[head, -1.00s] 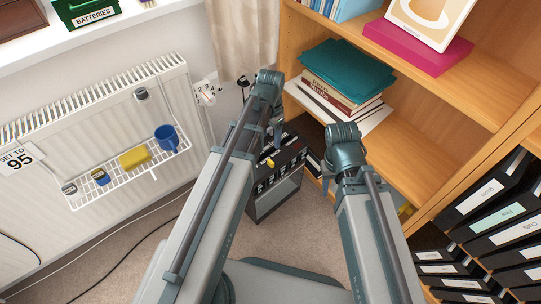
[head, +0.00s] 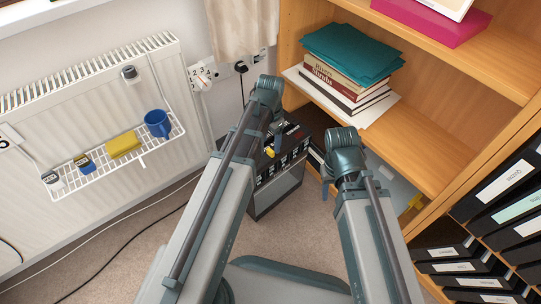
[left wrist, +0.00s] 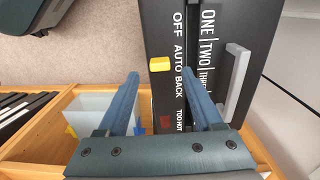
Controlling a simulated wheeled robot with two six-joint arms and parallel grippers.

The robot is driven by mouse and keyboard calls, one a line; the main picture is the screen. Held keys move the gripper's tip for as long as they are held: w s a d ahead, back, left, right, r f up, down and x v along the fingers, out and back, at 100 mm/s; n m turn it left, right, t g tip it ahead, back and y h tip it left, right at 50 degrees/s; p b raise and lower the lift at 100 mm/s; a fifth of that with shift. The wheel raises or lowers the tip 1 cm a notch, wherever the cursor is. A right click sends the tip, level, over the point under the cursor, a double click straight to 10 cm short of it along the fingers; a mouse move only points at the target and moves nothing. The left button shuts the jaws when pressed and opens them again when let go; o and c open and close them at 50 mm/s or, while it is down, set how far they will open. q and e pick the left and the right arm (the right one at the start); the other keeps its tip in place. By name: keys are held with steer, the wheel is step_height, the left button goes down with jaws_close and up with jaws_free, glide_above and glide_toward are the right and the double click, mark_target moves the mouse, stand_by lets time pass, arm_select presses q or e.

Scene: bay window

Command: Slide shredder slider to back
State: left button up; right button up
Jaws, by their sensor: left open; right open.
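The black shredder (head: 277,190) stands on the floor between the radiator and the shelf unit. In the left wrist view its dark top (left wrist: 165,20) shows the words OFF, AUTO and BACK. The yellow slider (left wrist: 160,64) sits beside AUTO; it also shows in the head view (head: 269,152). My left gripper (left wrist: 160,74) is open over the shredder top, its two fingertips on either side of the slider's position and apart from it in the picture. In the head view my left gripper (head: 275,140) partly hides the top. My right gripper (head: 327,183) is open and empty, right of the shredder.
A wooden shelf unit (head: 430,130) with books and black files stands close on the right. A radiator (head: 80,110) with a wire basket is on the left. A socket (head: 203,76) with plugs is behind. Cables lie on the carpet (head: 130,235), which is otherwise clear at the left.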

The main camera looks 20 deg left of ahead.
mark_target(271, 150)
arm_select(q)
step_height(271, 150, down, 4)
steer(key=b, duration=0.3)
steer(key=shift+f, duration=0.2)
jaws_close()
stand_by(1.2)
